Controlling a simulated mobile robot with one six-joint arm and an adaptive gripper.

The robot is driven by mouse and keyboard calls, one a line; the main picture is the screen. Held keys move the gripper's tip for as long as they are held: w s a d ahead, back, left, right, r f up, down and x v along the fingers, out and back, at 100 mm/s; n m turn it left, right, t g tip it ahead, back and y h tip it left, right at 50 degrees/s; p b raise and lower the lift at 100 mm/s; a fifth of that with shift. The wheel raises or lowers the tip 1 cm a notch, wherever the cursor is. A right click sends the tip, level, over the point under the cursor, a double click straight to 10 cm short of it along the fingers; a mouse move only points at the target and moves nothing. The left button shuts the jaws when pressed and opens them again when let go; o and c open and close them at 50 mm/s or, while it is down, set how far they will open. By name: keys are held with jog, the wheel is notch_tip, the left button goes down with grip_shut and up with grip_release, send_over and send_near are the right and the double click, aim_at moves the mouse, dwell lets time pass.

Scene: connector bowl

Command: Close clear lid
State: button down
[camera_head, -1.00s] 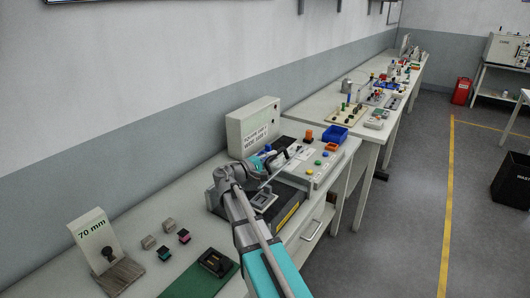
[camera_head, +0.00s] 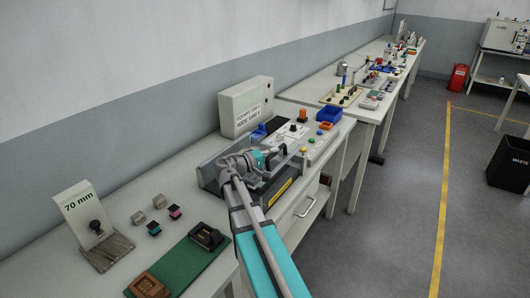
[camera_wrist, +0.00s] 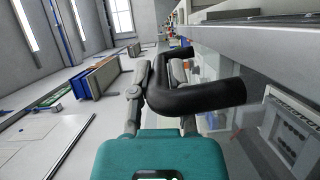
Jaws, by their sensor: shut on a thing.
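My gripper (camera_wrist: 160,85) is shut on a thick black curved handle (camera_wrist: 195,98) in the wrist view. The clear lid (camera_wrist: 235,125) is the see-through panel to the right of the handle. A pale device shows blurred through it. In the head view my gripper (camera_head: 264,157) is over the dark test box (camera_head: 282,190) with a yellow label on its front. My arm covers part of this box, and the lid's outline and angle are hard to make out there.
A control panel (camera_head: 318,142) with coloured buttons and a blue bin (camera_head: 329,114) stand right of the box. A white sign box (camera_head: 246,105) stands behind. A green mat (camera_head: 190,262), small connectors and a 70 mm stand (camera_head: 85,215) lie to the left.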

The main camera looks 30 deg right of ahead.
aim_at(274, 165)
notch_tip(274, 165, down, 2)
jog(key=shift+f+b, duration=0.2)
jog(key=shift+b, duration=0.6)
jog(key=shift+s+d+f+b, duration=0.1)
jog(key=shift+s+f+b, duration=0.1)
jog(key=shift+f+b, duration=0.15)
jog(key=shift+s, duration=0.1)
jog(key=c, duration=0.6)
grip_release()
